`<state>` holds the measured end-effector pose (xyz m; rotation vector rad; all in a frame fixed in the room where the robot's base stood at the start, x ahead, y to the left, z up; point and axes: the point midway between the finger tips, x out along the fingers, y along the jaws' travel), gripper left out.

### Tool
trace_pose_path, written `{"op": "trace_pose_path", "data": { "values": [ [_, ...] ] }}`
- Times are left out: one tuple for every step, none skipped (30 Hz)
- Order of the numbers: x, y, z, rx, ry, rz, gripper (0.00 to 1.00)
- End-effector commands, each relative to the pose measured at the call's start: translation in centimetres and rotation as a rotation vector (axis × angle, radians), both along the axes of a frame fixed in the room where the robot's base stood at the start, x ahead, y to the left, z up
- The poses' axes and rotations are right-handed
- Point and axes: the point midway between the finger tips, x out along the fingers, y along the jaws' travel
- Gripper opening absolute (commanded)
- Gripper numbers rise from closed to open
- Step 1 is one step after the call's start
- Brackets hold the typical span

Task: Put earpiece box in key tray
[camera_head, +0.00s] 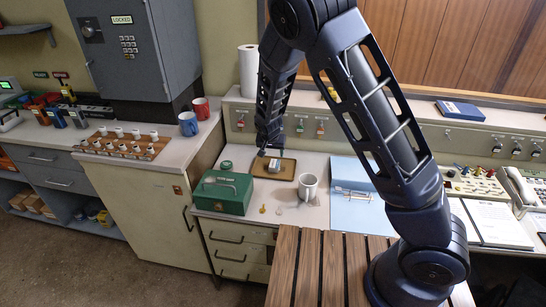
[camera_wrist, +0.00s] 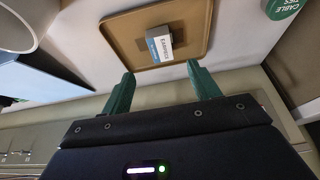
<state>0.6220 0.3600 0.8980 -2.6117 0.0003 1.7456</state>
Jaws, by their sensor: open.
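The earpiece box (camera_wrist: 159,45), small, grey-white with a blue end and printed label, sits inside the tan, low-rimmed key tray (camera_wrist: 112,30) in the wrist view, near the rim closest to my gripper. In the head view the box (camera_head: 275,165) shows as a small grey shape in the brown tray (camera_head: 289,173) on the desk. My gripper (camera_wrist: 160,69) is open and empty, its green fingers spread on either side of the box's position and apart from it. In the head view my gripper is mostly hidden at the arm's end above the tray's back edge.
A green metal box (camera_head: 222,192) stands left of the tray, with a round green-lidded container (camera_head: 226,166) behind it. A white mug (camera_head: 308,187) stands at the tray's front right, and a blue folder (camera_head: 358,205) lies farther right. The control panel rises behind.

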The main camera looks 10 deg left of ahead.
Motion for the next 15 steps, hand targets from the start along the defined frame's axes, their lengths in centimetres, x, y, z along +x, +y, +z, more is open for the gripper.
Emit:
{"op": "trace_pose_path", "data": {
  "values": [
    [-0.1, 0.0, 0.4, 0.001, -0.001, 0.000, 0.61],
    [-0.2, 0.0, 0.6, 0.001, -0.001, -0.001, 0.61],
    [-0.3, 0.0, 0.7, 0.001, -0.001, 0.000, 0.61],
    [-0.3, 0.0, 0.8, 0.001, -0.001, 0.000, 0.61],
    [-0.3, 0.0, 0.9, 0.001, -0.001, 0.000, 0.61],
    [-0.4, 0.0, 0.9, 0.001, -0.001, 0.000, 0.61],
    [-0.4, 0.0, 0.9, 0.001, -0.001, 0.000, 0.61],
    [-0.4, 0.0, 0.9, 0.001, -0.001, 0.000, 0.61],
    [-0.4, 0.0, 0.9, 0.001, 0.000, 0.000, 0.61],
    [-0.3, 0.0, 1.0, 0.001, 0.000, -0.001, 0.61],
    [-0.3, -0.2, 1.1, 0.002, 0.001, -0.001, 0.61],
    [-0.2, -0.4, 1.3, 0.004, 0.003, -0.004, 0.61],
    [-0.1, -0.7, 1.5, 0.005, 0.006, -0.008, 0.61],
    [0.0, -1.1, 1.9, 0.009, 0.011, -0.010, 0.61],
    [0.2, -1.7, 2.5, 0.013, 0.018, -0.015, 0.61]
  ]
}}
